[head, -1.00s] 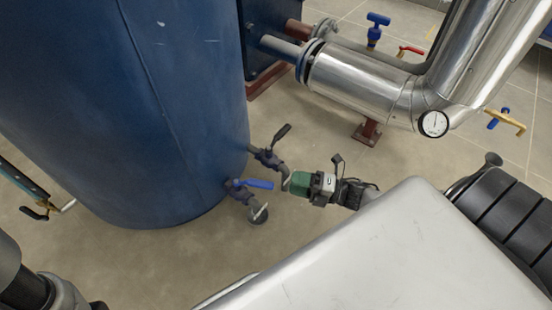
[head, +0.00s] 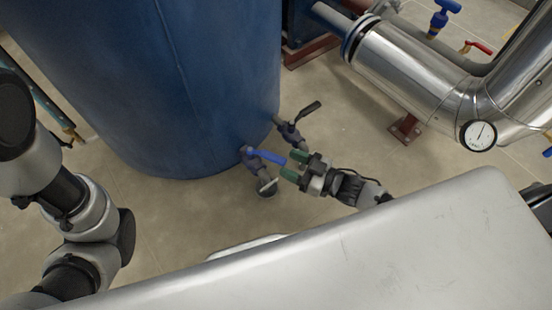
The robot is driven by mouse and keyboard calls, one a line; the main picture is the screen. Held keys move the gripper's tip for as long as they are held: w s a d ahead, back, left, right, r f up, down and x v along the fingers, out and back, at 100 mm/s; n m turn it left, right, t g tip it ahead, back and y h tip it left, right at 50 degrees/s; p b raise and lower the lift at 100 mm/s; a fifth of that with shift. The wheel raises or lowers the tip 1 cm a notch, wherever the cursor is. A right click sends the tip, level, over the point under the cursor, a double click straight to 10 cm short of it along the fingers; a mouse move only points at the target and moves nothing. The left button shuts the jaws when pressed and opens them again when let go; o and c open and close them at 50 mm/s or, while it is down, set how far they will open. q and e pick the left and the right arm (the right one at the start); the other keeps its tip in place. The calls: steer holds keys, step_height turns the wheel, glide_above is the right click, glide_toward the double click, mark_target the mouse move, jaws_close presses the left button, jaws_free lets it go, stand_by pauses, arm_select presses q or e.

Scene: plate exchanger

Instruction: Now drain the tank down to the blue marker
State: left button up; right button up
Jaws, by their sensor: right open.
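The large blue tank (head: 200,80) fills the upper left of the head view. Low on its right side are two drain fittings. The nearer one has a blue lever handle (head: 266,155) and a dark outlet (head: 266,189) below it. The other has a black lever (head: 308,112). My right gripper (head: 295,166), with green fingertips, is open, its fingers apart at the free end of the blue lever. I cannot tell whether they touch it. My left arm shows at the left, but its gripper is not in view. I see no blue level marker on the tank.
A shiny metal-clad pipe (head: 410,72) with a round gauge (head: 478,135) runs across the upper right. Its rusty support foot (head: 405,128) stands on the tiled floor. The floor around the drain fittings is clear.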

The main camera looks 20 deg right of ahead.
mark_target(262, 152)
steer(key=b+x, duration=0.1)
steer(key=x, duration=0.3)
steer(key=shift+w+f+b, duration=0.1)
steer(key=shift+b, duration=0.25)
steer(key=shift+w+a, duration=0.35)
steer(key=shift+a, duration=0.1)
jaws_close()
